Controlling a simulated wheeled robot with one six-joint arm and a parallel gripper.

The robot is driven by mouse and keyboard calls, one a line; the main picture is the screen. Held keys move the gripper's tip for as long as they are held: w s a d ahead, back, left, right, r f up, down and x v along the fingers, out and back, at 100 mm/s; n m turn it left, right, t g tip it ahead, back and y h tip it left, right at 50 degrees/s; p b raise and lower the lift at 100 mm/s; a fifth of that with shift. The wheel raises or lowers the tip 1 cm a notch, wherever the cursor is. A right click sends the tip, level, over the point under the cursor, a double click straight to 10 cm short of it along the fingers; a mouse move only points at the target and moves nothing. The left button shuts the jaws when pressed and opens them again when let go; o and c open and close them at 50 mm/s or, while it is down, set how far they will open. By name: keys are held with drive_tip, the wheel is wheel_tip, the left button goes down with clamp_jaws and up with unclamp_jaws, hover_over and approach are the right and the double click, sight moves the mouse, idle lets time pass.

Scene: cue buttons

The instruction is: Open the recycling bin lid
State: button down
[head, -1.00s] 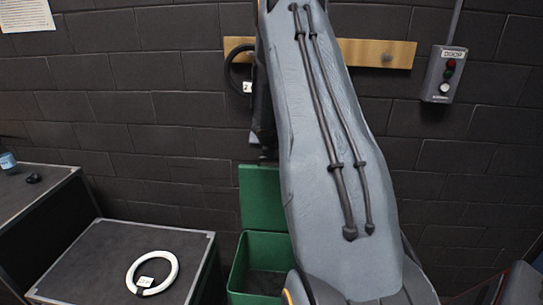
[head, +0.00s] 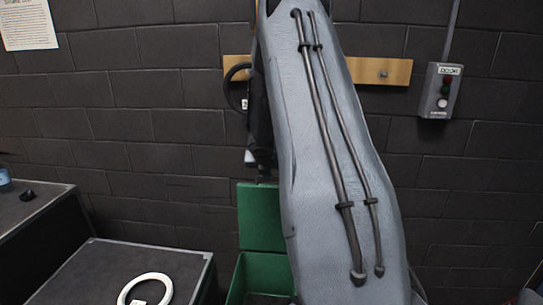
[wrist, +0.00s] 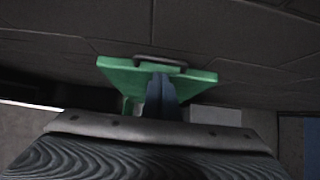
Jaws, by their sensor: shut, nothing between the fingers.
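The green recycling bin (head: 236,283) stands on the floor at the bottom centre of the head view, partly hidden by my arm. Its lid (head: 258,218) is raised and stands upright at the back, and the dark inside of the bin shows below it. In the wrist view the lid (wrist: 115,72) is seen edge-on with a dark handle bar (wrist: 160,61). My gripper (wrist: 161,80) is shut and empty, its fingers in front of the lid near the handle. I cannot tell whether they touch it. In the head view the fingertips are not clear.
A dark box (head: 95,275) with a white ring (head: 146,289) on top stands left of the bin. Another dark cabinet (head: 45,220) is further left. A wooden rail (head: 385,71) and a door button box (head: 440,90) are on the dark block wall close behind.

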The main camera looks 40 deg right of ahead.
drive_tip(key=w+d+r+p, duration=0.2)
drive_tip(key=w+d+r, duration=0.2)
drive_tip(key=r, duration=0.4)
drive_tip(key=shift+d, duration=0.15)
drive_tip(key=s+a+f+m+y+b, duration=0.1)
drive_tip(key=s+a+f+m+b, duration=0.2)
drive_tip(key=a, duration=0.5)
drive_tip(key=s+a+m+g+y+b, duration=0.1)
drive_tip(key=s+a+m, duration=0.2)
drive_tip(key=a+m, duration=0.3)
drive_tip(key=s+a+f+m+y+b, duration=0.1)
drive_tip(key=s+a+f+m+b, duration=0.15)
drive_tip(key=a, duration=0.65)
drive_tip(key=s+a+f+m+g+y+b, duration=0.1)
drive_tip(key=s+a+f+m+b, duration=0.1)
drive_tip(key=s+a+m, duration=0.5)
drive_tip(key=s+a+f+m+g+y+b, duration=0.1)
drive_tip(key=s+a+f+m, duration=0.4)
drive_tip(key=s, duration=0.8)
drive_tip(key=a+m+b, duration=0.1)
drive_tip(key=a+m, duration=0.2)
drive_tip(key=a, duration=0.2)
drive_tip(key=shift+s+a+g+b, duration=0.3)
drive_tip(key=shift+s+a, duration=0.05)
drive_tip(key=shift+a, duration=0.05)
